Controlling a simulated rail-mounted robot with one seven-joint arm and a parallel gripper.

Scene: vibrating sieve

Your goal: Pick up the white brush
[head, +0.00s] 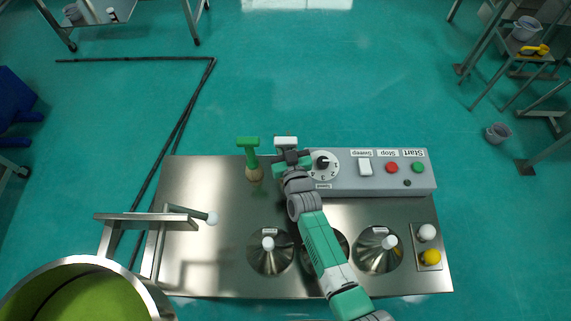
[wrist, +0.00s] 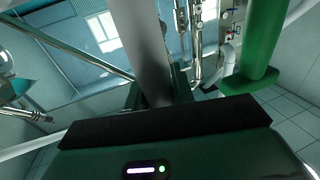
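The white brush has a pale crossbar top (head: 286,141) that shows just beyond my gripper at the back edge of the steel table in the head view. In the wrist view its pale grey handle (wrist: 145,45) runs up between my two fingers. My gripper (wrist: 158,88) has a dark finger close against each side of the handle, with no clear gap, so it looks shut on it. In the head view my gripper (head: 291,160) hides the lower part of the brush. I cannot tell whether the brush is lifted.
A green brush (head: 248,146) stands close to the left and shows at the right in the wrist view (wrist: 262,45). A control panel (head: 435,183) with a dial is close on the right. Steel cones with white knobs (head: 379,250) stand at the front.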

